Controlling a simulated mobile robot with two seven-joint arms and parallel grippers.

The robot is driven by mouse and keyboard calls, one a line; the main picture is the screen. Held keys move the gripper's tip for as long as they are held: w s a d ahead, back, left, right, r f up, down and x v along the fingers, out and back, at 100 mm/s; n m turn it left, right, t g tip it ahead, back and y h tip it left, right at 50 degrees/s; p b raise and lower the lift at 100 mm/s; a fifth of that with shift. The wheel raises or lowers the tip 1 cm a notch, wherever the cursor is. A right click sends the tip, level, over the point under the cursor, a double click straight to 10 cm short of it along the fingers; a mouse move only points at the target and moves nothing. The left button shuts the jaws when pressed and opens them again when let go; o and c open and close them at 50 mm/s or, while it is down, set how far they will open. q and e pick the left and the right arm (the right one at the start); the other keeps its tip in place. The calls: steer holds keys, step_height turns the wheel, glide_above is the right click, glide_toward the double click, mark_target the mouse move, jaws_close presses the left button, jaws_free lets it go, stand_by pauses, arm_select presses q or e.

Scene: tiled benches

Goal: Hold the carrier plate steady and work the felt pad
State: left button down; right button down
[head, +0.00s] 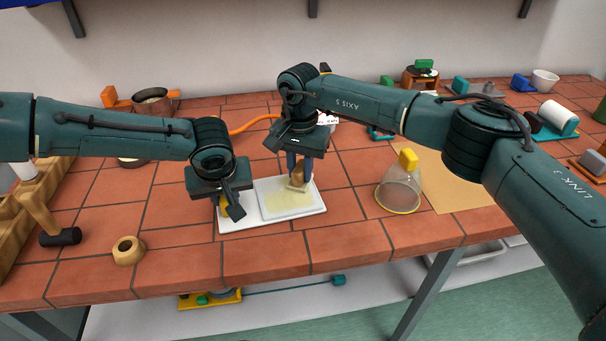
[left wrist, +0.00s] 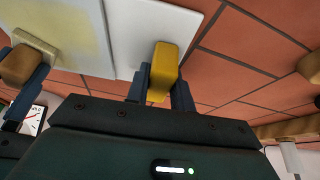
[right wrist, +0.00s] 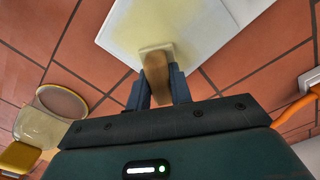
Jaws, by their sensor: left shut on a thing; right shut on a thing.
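The white carrier plate (head: 243,219) lies flat on the tiled bench, bearing a paler panel with a yellowish smear (head: 285,201). My left gripper (head: 229,207) is at the plate's left end, shut on its yellow grip (left wrist: 163,72). The felt pad (head: 297,185) is a small cream block with a brown handle (right wrist: 156,76). My right gripper (head: 300,170) is shut on that handle and holds the pad at the panel's far part. The pad (right wrist: 155,48) seems to touch the smeared surface in the right wrist view. The fingers partly hide the handle.
A clear dome with a yellow knob (head: 400,189) stands right of the plate, beside a tan mat (head: 452,186). A mallet (head: 60,237) and a wooden ring (head: 128,251) lie to the left. Bare tiles lie in front.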

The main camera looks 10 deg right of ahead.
steer(key=shift+w, duration=0.2)
steer(key=shift+r, duration=0.1)
steer(key=shift+r, duration=2.95)
steer(key=shift+f, duration=0.15)
steer(key=shift+f, duration=2.4)
steer(key=shift+f, duration=0.3)
steer(key=shift+f, duration=0.2)
